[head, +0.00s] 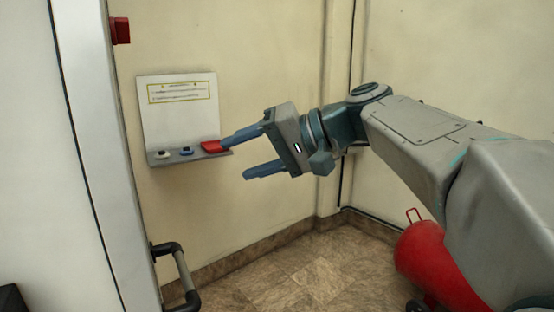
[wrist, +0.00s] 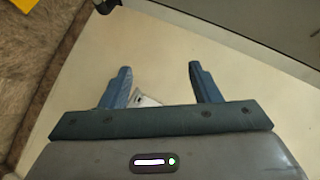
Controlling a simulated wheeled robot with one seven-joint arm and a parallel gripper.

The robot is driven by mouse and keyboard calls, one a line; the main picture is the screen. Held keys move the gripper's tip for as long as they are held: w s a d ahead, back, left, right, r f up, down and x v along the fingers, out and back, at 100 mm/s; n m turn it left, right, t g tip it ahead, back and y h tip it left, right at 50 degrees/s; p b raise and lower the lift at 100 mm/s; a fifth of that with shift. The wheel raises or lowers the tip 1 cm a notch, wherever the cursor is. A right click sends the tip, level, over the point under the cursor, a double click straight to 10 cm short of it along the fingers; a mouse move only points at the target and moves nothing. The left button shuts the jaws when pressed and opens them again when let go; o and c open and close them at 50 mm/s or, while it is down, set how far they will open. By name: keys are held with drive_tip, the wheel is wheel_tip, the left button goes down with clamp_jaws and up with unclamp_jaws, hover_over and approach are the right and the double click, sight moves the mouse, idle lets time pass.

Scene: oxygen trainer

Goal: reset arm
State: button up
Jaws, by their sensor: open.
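My gripper (head: 239,153) is open, its two blue fingers spread apart with nothing between them. It is stretched out to the left, beside a wall panel (head: 180,112) with a printed label and a grey shelf. In the head view the upper fingertip overlaps a red item (head: 213,146) at the shelf's right end; I cannot tell whether they touch. Two small items, one whitish (head: 162,155) and one blue (head: 186,151), sit left of the red one. In the wrist view both fingers of my gripper (wrist: 160,75) show apart against the pale wall, and a small whitish piece (wrist: 147,99) shows behind them.
A dark handle (head: 178,272) is on the white door or panel at left. A red box (head: 120,30) is high on the wall. Floor below my gripper is clear.

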drive_tip(key=s+d+f+m+h+p, duration=0.2)
drive_tip(key=s+d+f+h+p, duration=0.9)
drive_tip(key=d+f, duration=0.7)
drive_tip(key=s+d+h, duration=0.1)
drive_tip(key=s+h, duration=0.1)
drive_tip(key=s, duration=0.2)
drive_tip(key=shift+d+f, duration=0.4)
